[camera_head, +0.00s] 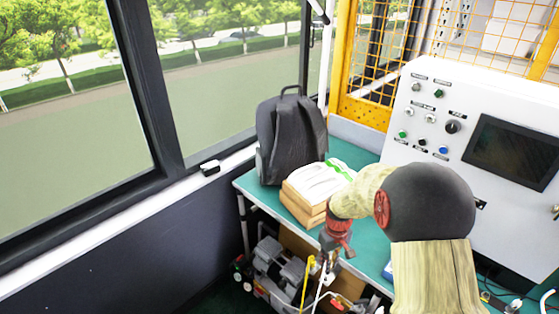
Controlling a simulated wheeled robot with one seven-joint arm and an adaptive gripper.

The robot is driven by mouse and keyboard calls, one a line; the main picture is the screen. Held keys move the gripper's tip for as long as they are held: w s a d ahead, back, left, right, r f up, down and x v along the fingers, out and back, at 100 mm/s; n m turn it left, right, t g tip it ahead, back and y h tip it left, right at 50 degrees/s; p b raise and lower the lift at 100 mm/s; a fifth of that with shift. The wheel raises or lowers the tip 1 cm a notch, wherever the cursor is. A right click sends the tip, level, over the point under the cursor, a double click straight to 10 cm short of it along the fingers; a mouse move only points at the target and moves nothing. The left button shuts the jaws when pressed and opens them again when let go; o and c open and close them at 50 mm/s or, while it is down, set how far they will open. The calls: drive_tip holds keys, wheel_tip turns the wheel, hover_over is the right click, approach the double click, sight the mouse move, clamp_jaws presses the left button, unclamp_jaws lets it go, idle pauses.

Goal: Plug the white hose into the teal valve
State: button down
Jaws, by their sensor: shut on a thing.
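My gripper (325,268) is at the lower middle, pointing down past the front edge of the teal-topped bench. It is shut on a thin white piece that looks like the white hose (319,295). The hose hangs below the gripper and runs out of the bottom of the picture. The fingertips are small, so the exact grip is hard to see. I cannot make out the teal valve; my arm covers much of the bench's right part.
A dark backpack (292,135) and a stack of boxes with white bags (310,190) stand on the bench (260,196). A white control panel (455,120) stands at the right. Grey equipment (280,268) and a yellow pole-like piece (307,282) are low near the gripper.

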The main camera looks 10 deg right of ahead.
drive_tip(key=shift+w+r+m, duration=0.1)
drive_tip(key=shift+w+m, duration=0.25)
drive_tip(key=shift+m, duration=0.65)
drive_tip(key=w+a+f, duration=0.2)
drive_tip(key=a, duration=0.8)
drive_tip(key=shift+w+a, duration=0.2)
drive_tip(key=shift+a, duration=0.05)
